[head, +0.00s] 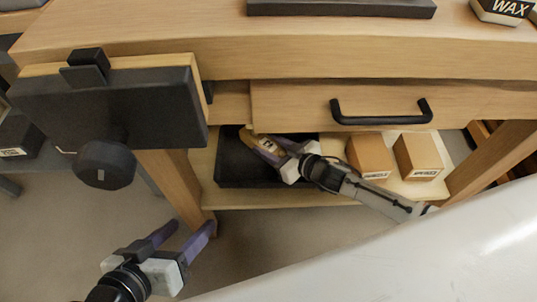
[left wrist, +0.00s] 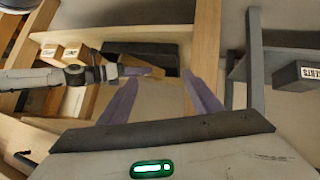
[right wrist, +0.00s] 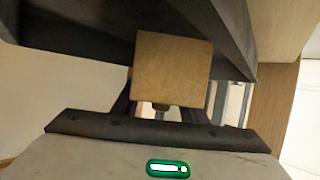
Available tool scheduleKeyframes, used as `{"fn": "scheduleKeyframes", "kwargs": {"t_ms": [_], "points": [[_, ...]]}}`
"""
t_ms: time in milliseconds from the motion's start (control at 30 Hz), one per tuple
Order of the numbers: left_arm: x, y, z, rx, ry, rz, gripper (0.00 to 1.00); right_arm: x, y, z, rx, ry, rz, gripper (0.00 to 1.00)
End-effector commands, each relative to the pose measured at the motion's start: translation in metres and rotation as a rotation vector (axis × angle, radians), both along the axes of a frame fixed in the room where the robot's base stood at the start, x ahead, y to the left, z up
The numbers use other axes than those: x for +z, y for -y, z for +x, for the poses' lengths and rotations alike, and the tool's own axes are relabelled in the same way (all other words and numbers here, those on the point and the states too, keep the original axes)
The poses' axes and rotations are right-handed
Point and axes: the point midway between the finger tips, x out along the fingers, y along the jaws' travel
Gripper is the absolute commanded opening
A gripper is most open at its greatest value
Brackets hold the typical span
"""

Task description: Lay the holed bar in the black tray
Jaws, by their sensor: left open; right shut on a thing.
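The black tray (head: 236,172) stands on the low shelf under the drawer; its dark walls also show in the right wrist view (right wrist: 75,30). My right gripper (head: 262,146) reaches in over the tray, shut on a brown piece that I take to be the holed bar (head: 247,138). In the right wrist view the bar (right wrist: 172,70) shows a plain, squarish brown face between the tray's dark walls. Its holes and whether it touches the tray floor cannot be made out. My left gripper (head: 190,232) is open and empty, low in front of the bench, away from the tray.
Two cardboard boxes (head: 369,156) (head: 418,155) stand right of the tray on the shelf (head: 290,198). The drawer front with its black handle (head: 381,116) overhangs it. A bench leg (head: 178,187) is left of the tray; a dark vise (head: 110,105) juts out above.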

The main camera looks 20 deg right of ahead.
Motion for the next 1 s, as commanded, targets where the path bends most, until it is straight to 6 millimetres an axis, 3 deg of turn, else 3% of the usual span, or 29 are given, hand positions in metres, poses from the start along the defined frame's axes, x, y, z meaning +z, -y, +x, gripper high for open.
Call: {"fn": "scheduleKeyframes", "kwargs": {"t_ms": [200, 600, 633, 700, 1000], "points": [[0.012, 0.01, 0.002, -0.003, 0.053, -0.074, 0.58, -0.032, -0.001, 0.0, 0.001, 0.001, 0.002, 0.08], [0.018, 0.011, 0.002, -0.003, 0.06, -0.086, 0.58, -0.035, -0.001, 0.001, 0.001, 0.002, 0.003, 0.08], [0.019, 0.011, 0.002, -0.003, 0.06, -0.086, 0.58, -0.035, 0.0, 0.0, 0.0, 0.0, 0.001, 0.44], [0.019, 0.011, 0.002, -0.003, 0.06, -0.086, 0.58, -0.035, 0.0, 0.0, 0.0, 0.0, 0.0, 0.56], [0.019, 0.011, 0.002, -0.002, 0.061, -0.086, 0.58, -0.034, 0.0, 0.0, 0.0, -0.001, 0.0, 0.58]]}}
